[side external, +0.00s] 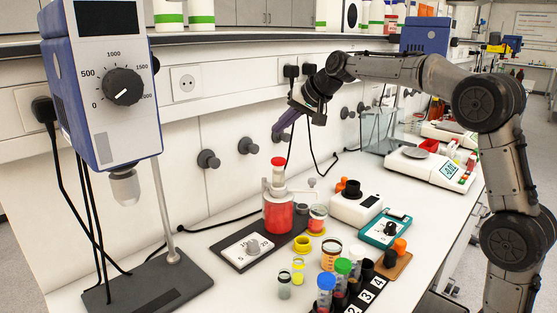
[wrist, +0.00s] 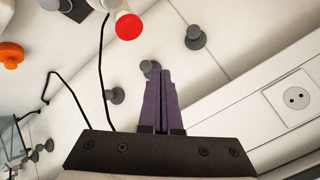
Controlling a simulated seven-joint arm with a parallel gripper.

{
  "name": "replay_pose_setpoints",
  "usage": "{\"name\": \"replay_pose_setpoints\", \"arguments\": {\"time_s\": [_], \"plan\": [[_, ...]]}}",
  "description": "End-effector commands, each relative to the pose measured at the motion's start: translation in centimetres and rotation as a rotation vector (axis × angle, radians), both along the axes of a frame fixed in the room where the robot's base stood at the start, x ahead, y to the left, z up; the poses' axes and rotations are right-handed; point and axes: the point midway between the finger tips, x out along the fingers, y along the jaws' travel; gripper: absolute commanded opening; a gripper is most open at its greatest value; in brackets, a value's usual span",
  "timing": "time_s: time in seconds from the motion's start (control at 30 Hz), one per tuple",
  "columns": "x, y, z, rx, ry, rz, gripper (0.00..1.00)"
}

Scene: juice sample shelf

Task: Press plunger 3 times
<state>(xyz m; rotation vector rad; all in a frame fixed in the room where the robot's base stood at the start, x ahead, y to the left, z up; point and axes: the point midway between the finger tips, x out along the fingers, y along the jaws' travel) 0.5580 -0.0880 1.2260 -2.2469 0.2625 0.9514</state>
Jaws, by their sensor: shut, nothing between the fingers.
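The plunger is a red-capped top (side external: 278,161) on a white dispenser head, above a bottle of red liquid (side external: 278,218). The bottle stands upright on a dark plate with a dial. In the wrist view the red cap (wrist: 128,27) shows near the top, left of the fingertips. My gripper (side external: 276,130) is shut and empty, with its purple fingers pointing down and to the left. In the side view its tips are a little above the cap, apart from it. In the wrist view the shut fingers (wrist: 162,74) point toward the wall.
A stirrer on a stand (side external: 112,85) is at the left. Sample tubes (side external: 342,275) and small jars stand in front of the bottle. A white device (side external: 355,205) and a teal device (side external: 385,228) are at its right. Wall knobs (side external: 248,146) are behind.

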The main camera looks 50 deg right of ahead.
Motion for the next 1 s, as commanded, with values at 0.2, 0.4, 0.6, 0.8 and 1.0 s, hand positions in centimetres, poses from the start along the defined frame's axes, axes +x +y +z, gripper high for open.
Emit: {"name": "replay_pose_setpoints", "arguments": {"time_s": [0.2,0.4,0.6,0.8,1.0], "plan": [[0.0,0.0,3.2,-0.001,-0.002,-0.001,0.00],[0.0,0.0,3.3,0.000,0.000,-0.002,0.00],[0.0,0.0,3.0,0.000,0.000,-0.002,0.00],[-0.1,0.0,1.1,0.000,0.002,-0.001,0.00],[-0.1,0.0,-1.6,0.000,0.002,-0.001,0.00]]}}
